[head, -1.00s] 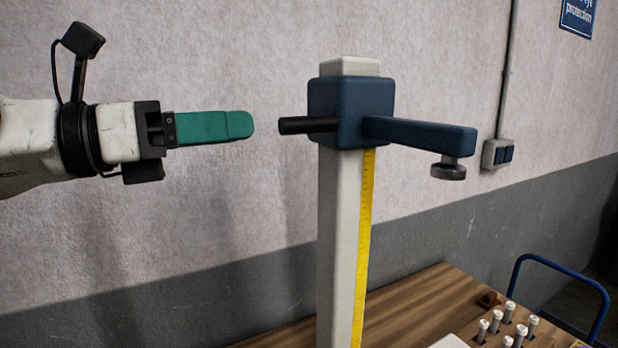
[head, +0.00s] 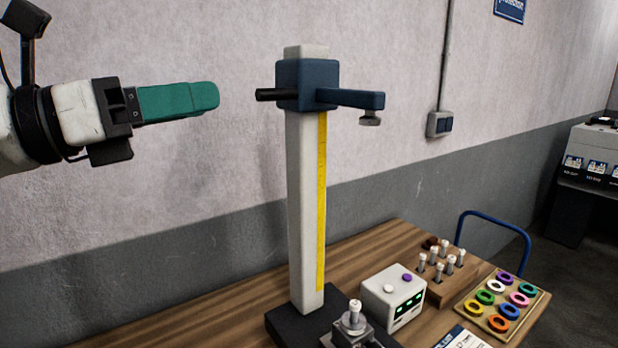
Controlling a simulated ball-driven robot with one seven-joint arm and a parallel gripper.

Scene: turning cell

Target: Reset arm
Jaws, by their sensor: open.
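My gripper (head: 212,96) is at the upper left of the head view, with teal fingers pointing right. It holds nothing that I can see. Seen side on, its near finger covers most of the other one. The fingertips are apart from the black handle (head: 268,95) of the blue carriage (head: 300,85) on the tall pale column (head: 306,215). A blue arm with a round metal foot (head: 370,117) sticks out to the right of the carriage.
The wooden bench (head: 243,300) carries a small fixture with a metal part (head: 354,318), a white box with a green display (head: 393,297), a block of metal pins (head: 440,270) and a tray of coloured rings (head: 541,302). A blue rail (head: 497,216) stands behind. Air around my gripper is clear.

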